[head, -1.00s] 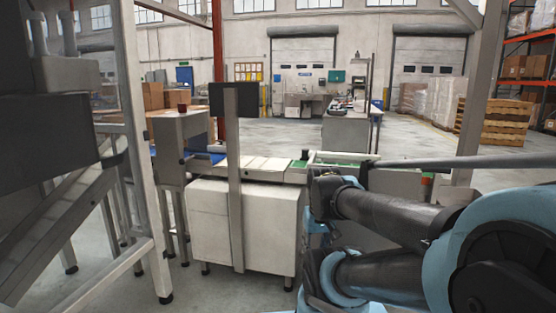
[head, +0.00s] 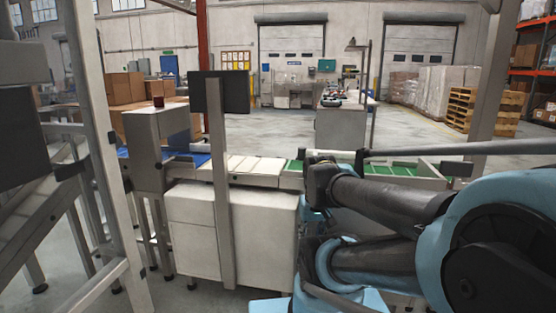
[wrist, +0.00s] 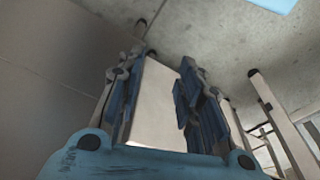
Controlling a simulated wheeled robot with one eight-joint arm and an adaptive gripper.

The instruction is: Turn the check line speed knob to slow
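The check line (head: 255,170) stands ahead of me, a conveyor on a white cabinet (head: 233,235) with a dark display (head: 220,92) on a grey post. No speed knob can be made out in either view. In the wrist view my gripper (wrist: 165,75) is open, with its two dark blue-grey fingers apart and nothing between them. Past the fingers are a pale flat panel and the concrete floor. In the head view my folded arm fills the lower right and hides part of the conveyor; the gripper's fingers do not show clearly there.
A metal frame with a sloping chute (head: 40,215) stands close on the left. A grey housing (head: 158,145) straddles the line, with a small red item on top. Green conveyor sections (head: 400,172) run right behind my arm. Open floor (head: 430,135) lies beyond, with stacked pallets (head: 480,110).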

